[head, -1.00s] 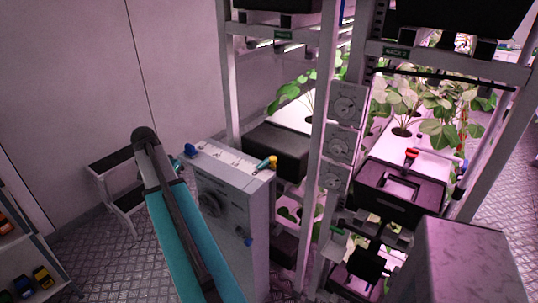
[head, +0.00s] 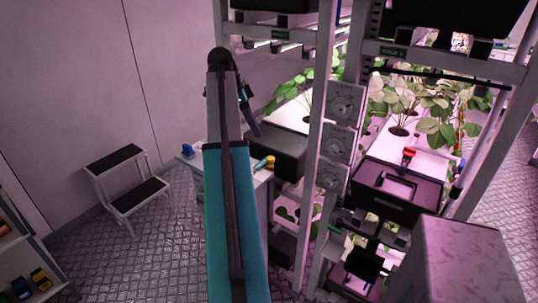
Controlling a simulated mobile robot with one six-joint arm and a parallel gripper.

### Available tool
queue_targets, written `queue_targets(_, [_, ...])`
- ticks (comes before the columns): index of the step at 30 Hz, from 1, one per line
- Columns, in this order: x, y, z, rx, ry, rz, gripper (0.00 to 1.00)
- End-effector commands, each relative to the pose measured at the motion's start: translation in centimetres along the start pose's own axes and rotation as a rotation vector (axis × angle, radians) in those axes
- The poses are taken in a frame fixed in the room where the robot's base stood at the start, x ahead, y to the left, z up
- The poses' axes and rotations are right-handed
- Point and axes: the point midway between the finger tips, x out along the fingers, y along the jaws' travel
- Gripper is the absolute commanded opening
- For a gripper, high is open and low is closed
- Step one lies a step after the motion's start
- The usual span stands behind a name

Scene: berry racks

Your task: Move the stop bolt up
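I cannot make out with certainty which part is the stop bolt. My arm reaches up in front of the grey cabinet (head: 262,205) and hides most of it. Beyond the elbow, a slim dark part of my arm hangs down in front of the rack. Its end, where my gripper (head: 255,130) seems to be, is small and dark. Its fingers cannot be told apart, and I see nothing clearly held.
A blue block (head: 187,150) and a yellow-and-blue item (head: 264,162) are on the cabinet top. The rack post (head: 318,150) and dial panels (head: 344,104) stand to the right. A step stool (head: 125,180) is at left. A grey box (head: 468,260) is at lower right.

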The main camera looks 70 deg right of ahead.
Motion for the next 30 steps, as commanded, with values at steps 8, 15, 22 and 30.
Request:
queue_targets(8, [0.1,0.0,0.1,-0.003,0.0,0.0,0.31])
queue_targets(15, [1.1,0.1,0.1,-0.004,0.0,0.001,0.31])
queue_targets(22, [3.5,0.1,0.1,-0.005,0.0,0.002,0.31])
queue_targets(30, [6.8,0.1,0.1,-0.005,-0.001,0.002,0.31])
